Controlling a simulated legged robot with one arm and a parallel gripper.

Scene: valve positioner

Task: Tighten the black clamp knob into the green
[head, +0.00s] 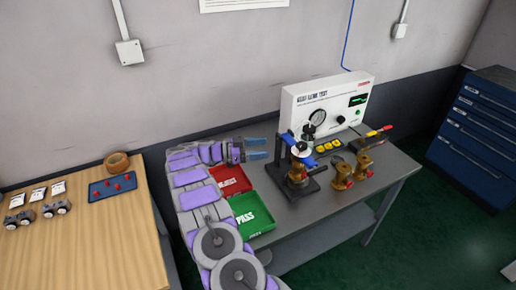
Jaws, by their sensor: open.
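The clamp fixture (298,165) stands on the grey bench. It has a dark base, a brass body, blue parts and a pale round top. Its black clamp knob is too small for me to single out among the dark parts. My gripper (257,149) is at the left of the fixture, near the height of its upper part. Its two blue fingers point right toward the fixture. They are apart, with nothing between them, and a gap separates them from the fixture. I cannot make out a green mark on the fixture.
The white test box (328,98), with gauge and green display, stands behind the fixture. Two brass valves (343,174) stand at its right. A red tray (230,180) and a green PASS tray (252,214) lie at its left. A wooden table (90,250) is at far left.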

